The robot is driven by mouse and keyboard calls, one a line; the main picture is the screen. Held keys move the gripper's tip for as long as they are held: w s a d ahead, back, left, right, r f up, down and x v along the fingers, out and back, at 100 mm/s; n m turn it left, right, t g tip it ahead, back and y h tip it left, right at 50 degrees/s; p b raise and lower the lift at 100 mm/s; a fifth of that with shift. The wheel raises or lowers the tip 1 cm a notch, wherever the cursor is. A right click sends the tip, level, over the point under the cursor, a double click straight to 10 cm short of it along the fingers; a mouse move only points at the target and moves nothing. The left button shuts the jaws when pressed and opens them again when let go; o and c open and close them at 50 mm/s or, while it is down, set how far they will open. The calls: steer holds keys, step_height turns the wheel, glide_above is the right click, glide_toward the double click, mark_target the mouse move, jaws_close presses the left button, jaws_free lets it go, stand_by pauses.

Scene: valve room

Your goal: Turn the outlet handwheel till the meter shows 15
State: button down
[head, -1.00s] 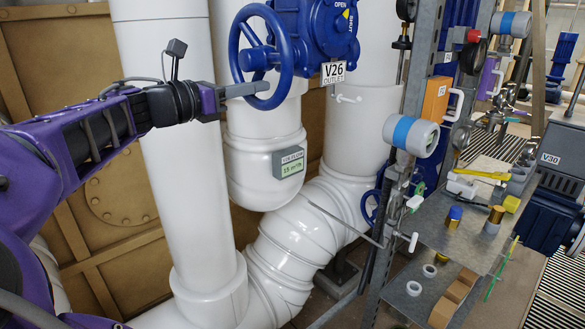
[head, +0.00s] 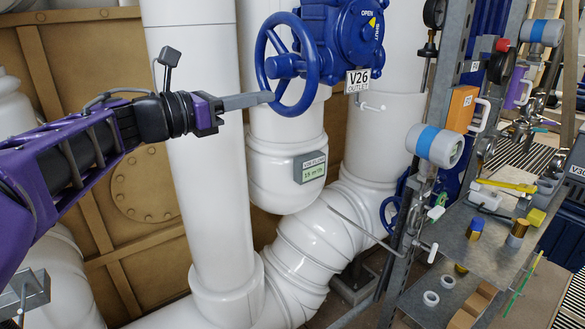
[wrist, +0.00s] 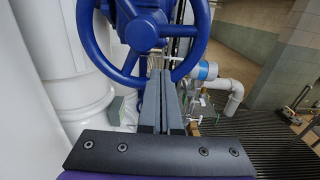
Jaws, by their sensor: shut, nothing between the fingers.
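The outlet handwheel (head: 283,66) is a blue spoked wheel on the blue V26 outlet valve (head: 345,35). It also fills the top of the wrist view (wrist: 147,30). My gripper (head: 271,97) is shut and empty. Its fingertips are at the wheel's lower left rim in the head view; I cannot tell whether they touch it. In the wrist view the closed fingers (wrist: 161,78) point at the lower part of the wheel.
Thick white pipes (head: 205,150) stand behind and below my arm. A metal post (head: 440,110) with a blue and white gauge (head: 435,146) and a shelf (head: 480,255) of small parts are at the right.

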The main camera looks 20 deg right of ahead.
steer(key=shift+p+v, duration=0.65)
steer(key=shift+v, duration=2.3)
